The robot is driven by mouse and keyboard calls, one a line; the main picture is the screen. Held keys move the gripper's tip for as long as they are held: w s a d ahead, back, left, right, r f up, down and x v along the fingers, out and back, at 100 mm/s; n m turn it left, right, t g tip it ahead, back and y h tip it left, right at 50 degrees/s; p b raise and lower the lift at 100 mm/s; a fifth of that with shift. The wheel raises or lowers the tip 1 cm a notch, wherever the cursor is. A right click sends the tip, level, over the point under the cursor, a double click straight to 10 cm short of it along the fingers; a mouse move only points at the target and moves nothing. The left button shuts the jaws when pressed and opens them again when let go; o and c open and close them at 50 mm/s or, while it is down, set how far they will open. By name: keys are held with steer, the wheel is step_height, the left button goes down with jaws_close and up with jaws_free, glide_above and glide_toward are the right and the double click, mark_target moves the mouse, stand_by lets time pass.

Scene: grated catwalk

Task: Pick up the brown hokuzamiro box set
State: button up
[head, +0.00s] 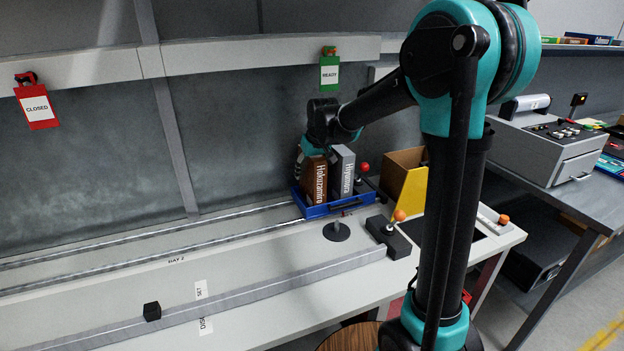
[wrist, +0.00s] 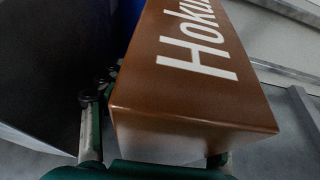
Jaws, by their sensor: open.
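The brown hokuzamiro box set (head: 314,182) stands upright in a blue tray (head: 338,208) on the bench, with white lettering on its spine. A grey box with white lettering (head: 345,172) stands just right of it. My gripper (head: 306,160) is at the top of the brown box and partly hides it in the head view. In the wrist view the brown box set (wrist: 200,75) fills the middle. My open gripper (wrist: 155,140) has one finger at the left of the box's near end and the other at its lower right, partly hidden. I cannot tell whether they touch it.
A yellow and brown bin (head: 405,180) stands right of the tray. Joysticks with red and orange knobs (head: 399,215) are close by. A small black cube (head: 152,311) lies on the bench at left. A grey machine (head: 550,145) stands on the right-hand table. The bench's left part is mostly clear.

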steer(key=shift+f, duration=0.25)
steer(key=shift+c, duration=0.6)
jaws_close()
